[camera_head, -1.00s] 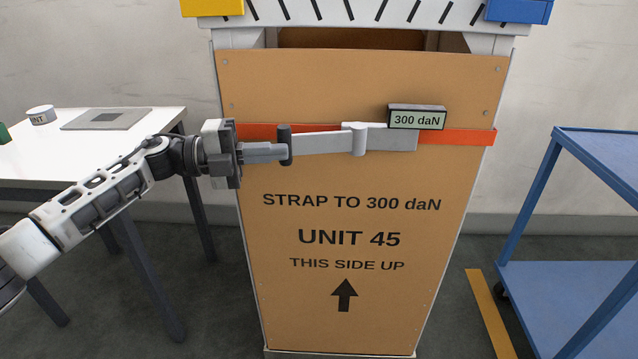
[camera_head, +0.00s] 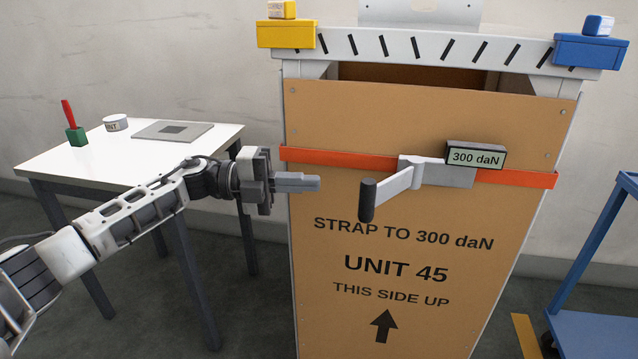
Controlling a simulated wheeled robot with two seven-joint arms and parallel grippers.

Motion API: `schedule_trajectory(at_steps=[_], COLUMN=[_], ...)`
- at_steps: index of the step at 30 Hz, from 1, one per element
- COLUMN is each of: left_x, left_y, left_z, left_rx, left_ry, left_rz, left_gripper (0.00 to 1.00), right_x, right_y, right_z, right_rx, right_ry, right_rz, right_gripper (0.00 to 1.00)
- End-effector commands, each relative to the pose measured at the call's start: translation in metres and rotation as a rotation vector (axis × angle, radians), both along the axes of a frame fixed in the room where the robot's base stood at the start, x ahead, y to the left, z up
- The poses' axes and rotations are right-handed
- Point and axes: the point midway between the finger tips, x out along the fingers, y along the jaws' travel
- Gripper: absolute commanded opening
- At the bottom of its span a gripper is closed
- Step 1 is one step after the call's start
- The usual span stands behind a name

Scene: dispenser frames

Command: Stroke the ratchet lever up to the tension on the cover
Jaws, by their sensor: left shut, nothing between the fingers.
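The ratchet lever (camera_head: 391,189) has a black grip (camera_head: 367,200) at its lower left end. It angles down and out from the grey ratchet body (camera_head: 447,173) on the orange strap (camera_head: 515,178). The strap runs across the brown cover (camera_head: 420,115), which is printed "STRAP TO 300 daN". A small display (camera_head: 476,156) above the ratchet reads "300 daN". My left gripper (camera_head: 318,183) is shut and empty, left of the black grip and apart from it. My right gripper is not in view.
A white table (camera_head: 75,165) at left holds a grey plate (camera_head: 150,132), a round tin (camera_head: 115,123) and a green block (camera_head: 76,136) with a red handle. A blue cart (camera_head: 600,250) stands at right. Yellow (camera_head: 286,34) and blue (camera_head: 590,51) blocks sit on the top beam.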

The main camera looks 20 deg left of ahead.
Motion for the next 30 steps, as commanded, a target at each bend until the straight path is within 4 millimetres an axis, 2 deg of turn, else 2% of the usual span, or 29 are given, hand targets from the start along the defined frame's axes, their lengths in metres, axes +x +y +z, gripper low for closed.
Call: schedule_trajectory(at_steps=[1, 4, 9, 14, 30], left_x=[0.001, 0.002, 0.003, 0.003, 0.003], left_y=[0.012, 0.031, 0.052, 0.059, 0.058], left_z=[-0.003, -0.002, -0.002, -0.002, -0.002], left_rx=[0.000, -0.002, -0.003, -0.003, -0.002], left_ry=[0.001, -0.001, 0.001, 0.001, 0.002], left_rz=[0.002, 0.000, -0.004, -0.006, -0.008], left_gripper=[0.00, 0.00, 0.00, 0.00, 0.00], right_x=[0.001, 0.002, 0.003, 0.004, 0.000], right_y=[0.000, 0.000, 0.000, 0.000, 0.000], right_z=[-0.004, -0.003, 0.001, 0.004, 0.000], right_rx=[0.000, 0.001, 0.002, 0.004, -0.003], right_ry=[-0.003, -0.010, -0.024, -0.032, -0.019], right_rz=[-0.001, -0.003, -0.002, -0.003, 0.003], right_gripper=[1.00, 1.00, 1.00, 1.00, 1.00])
